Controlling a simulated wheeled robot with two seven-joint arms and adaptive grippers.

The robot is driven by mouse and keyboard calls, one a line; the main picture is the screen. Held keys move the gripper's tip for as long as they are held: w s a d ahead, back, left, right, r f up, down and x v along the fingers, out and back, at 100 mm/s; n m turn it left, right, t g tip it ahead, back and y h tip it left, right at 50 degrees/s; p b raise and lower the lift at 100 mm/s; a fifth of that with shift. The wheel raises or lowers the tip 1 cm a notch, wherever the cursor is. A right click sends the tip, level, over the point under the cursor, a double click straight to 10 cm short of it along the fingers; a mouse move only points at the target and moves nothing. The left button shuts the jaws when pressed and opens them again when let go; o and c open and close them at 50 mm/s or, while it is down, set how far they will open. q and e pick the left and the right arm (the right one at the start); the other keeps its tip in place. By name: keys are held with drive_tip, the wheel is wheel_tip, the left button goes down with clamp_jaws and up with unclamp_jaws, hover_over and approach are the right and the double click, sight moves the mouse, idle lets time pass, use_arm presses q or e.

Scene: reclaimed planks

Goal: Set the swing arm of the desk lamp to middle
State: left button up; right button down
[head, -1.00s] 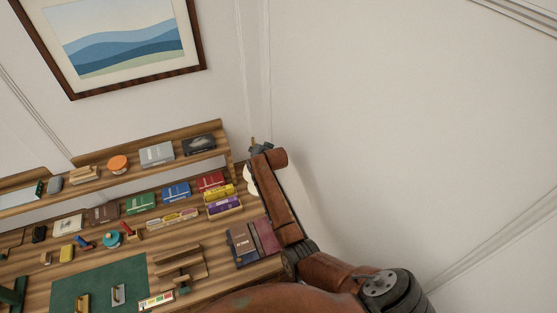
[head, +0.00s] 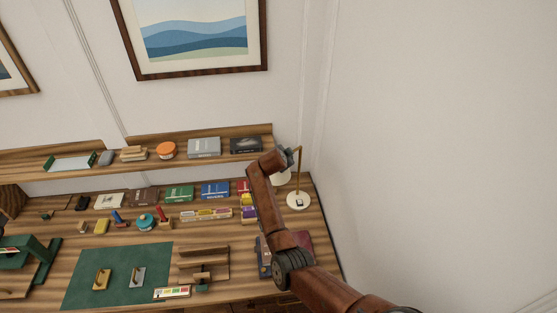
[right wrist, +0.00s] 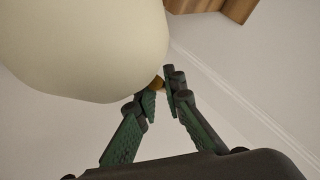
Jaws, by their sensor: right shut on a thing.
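The desk lamp stands at the right back corner of the desk, with a round white base (head: 298,201), a thin brass post (head: 299,165) and a cream shade (head: 281,179). My right gripper (head: 287,155) is at the top of the lamp, above the shade and left of the post; my arm hides part of it. In the right wrist view, the shade (right wrist: 85,40) fills the upper left. The green-padded fingers (right wrist: 160,88) are shut on a small orange-brown part of the lamp (right wrist: 158,83) beside the shade's edge. The swing arm is mostly hidden. My left gripper is not in view.
The wooden desk (head: 110,290) holds several books, a green mat (head: 120,262) and small items. A raised shelf (head: 130,165) runs along the back, its right end close to my right gripper. A bare wall (head: 440,150) lies right of the lamp.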

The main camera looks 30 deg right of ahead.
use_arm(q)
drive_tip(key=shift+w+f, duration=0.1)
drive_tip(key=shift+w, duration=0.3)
use_arm(e)
drive_tip(key=c, duration=2)
unclamp_jaws()
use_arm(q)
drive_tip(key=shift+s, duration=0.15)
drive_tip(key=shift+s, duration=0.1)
use_arm(e)
drive_tip(key=v, duration=1.2)
drive_tip(key=shift+w, duration=0.1)
